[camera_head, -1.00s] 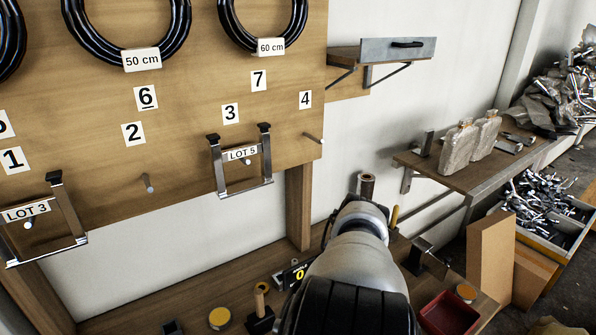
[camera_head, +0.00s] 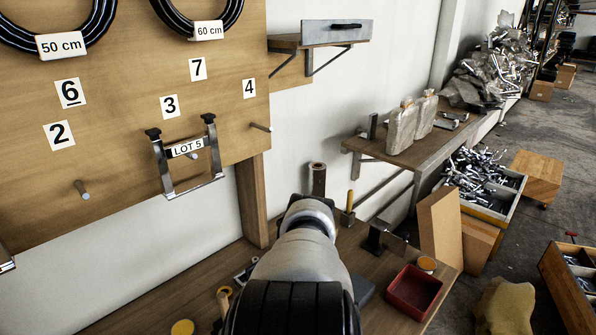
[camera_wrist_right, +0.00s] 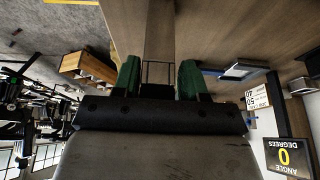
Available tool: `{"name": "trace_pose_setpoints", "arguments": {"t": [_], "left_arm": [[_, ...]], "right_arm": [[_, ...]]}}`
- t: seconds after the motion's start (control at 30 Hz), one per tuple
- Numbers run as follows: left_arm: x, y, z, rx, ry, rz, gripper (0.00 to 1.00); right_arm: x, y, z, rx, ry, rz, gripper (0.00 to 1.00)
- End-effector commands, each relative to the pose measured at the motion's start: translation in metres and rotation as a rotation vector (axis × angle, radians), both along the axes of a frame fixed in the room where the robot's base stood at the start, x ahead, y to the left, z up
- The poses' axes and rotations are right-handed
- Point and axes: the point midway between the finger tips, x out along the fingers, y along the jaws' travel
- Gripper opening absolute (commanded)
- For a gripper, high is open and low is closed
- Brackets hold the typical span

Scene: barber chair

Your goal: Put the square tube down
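The square tube (camera_wrist_right: 160,30) shows in the right wrist view as a straight brownish-grey bar between the two green fingers of my right gripper (camera_wrist_right: 160,76). The fingers stand on either side of it and appear shut on it. In the head view, a short upright brown tube end (camera_head: 317,178) shows just beyond my right wrist and seems to be the same piece. My right arm hides the fingers and the tube's lower part there, so I cannot tell whether it touches the wooden workbench (camera_head: 140,300). My left gripper is in neither view.
A red tray (camera_head: 413,290) and a dark clamp-like tool (camera_head: 376,236) are right of my arm. A LOT 5 bracket (camera_head: 188,155) hangs on the wooden board (camera_head: 110,140). A wall shelf (camera_head: 405,150) holds two wrapped packages. A cardboard sheet (camera_head: 440,228) leans beyond the bench.

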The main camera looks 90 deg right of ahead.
Motion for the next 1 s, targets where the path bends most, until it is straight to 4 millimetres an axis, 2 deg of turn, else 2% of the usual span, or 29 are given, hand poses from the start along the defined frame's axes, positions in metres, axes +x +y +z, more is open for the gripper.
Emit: {"name": "trace_pose_setpoints", "arguments": {"t": [0.03, 0.1, 0.33, 0.47, 0.57, 0.77, 0.8, 1.0], "left_arm": [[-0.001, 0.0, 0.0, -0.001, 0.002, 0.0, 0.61], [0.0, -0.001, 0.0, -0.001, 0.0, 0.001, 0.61], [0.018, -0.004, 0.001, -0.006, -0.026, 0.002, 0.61], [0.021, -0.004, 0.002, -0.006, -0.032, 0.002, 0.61], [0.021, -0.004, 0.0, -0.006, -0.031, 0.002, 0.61], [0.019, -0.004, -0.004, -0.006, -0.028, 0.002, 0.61], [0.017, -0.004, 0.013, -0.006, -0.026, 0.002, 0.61], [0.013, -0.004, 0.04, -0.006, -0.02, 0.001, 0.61]], "right_arm": [[0.0, 0.0, 0.0, -0.001, -0.001, 0.0, 0.5], [0.0, 0.0, 0.0, -0.001, -0.001, 0.0, 0.57], [0.0, 0.0, 0.0, 0.0, 0.0, 0.0, 0.57], [0.001, 0.001, 0.007, 0.002, -0.001, 0.0, 0.57], [0.005, 0.006, 0.02, 0.002, -0.002, -0.001, 0.57], [0.017, 0.019, 0.063, 0.004, -0.003, 0.002, 0.57], [0.018, 0.021, 0.077, 0.001, -0.002, 0.0, 0.57], [0.025, 0.03, 0.104, 0.002, -0.001, 0.0, 0.57]]}}
